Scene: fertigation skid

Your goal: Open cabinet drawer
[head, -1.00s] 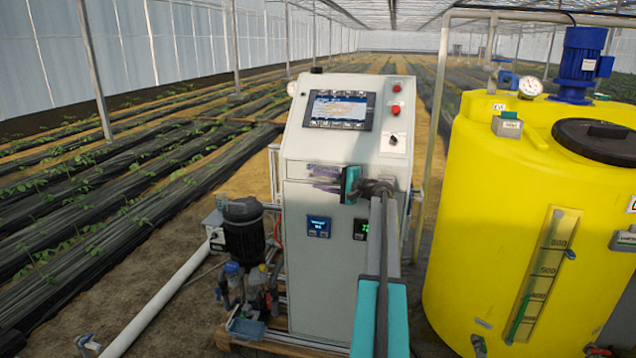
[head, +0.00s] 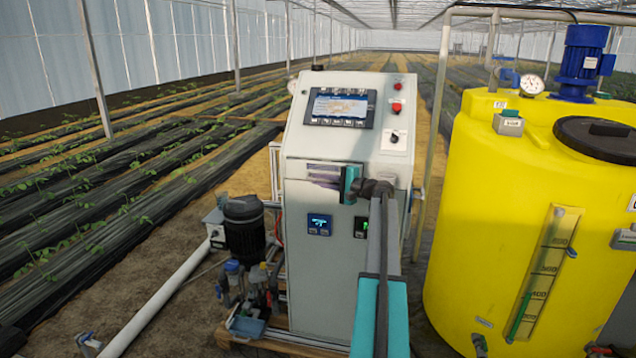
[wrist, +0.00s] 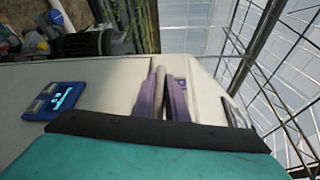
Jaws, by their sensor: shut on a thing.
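The grey control cabinet (head: 330,262) stands upright ahead of me, its sloped top carrying a screen. My gripper (head: 325,174) is at the upper front of the cabinet, just below the screen panel. In the wrist view its purple fingers (wrist: 163,100) are closed around a thin pale bar (wrist: 160,82), which looks like the drawer handle. The teal and black wrist body hides the lower part of that view. My arm covers part of the cabinet's right front. I cannot tell whether the drawer stands out from the cabinet face.
A blue display (head: 319,224) sits on the cabinet front below my gripper. A large yellow tank (head: 485,220) stands close on the right. A dark pump (head: 244,230) and a white pipe (head: 165,300) lie to the left. Crop rows stretch behind.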

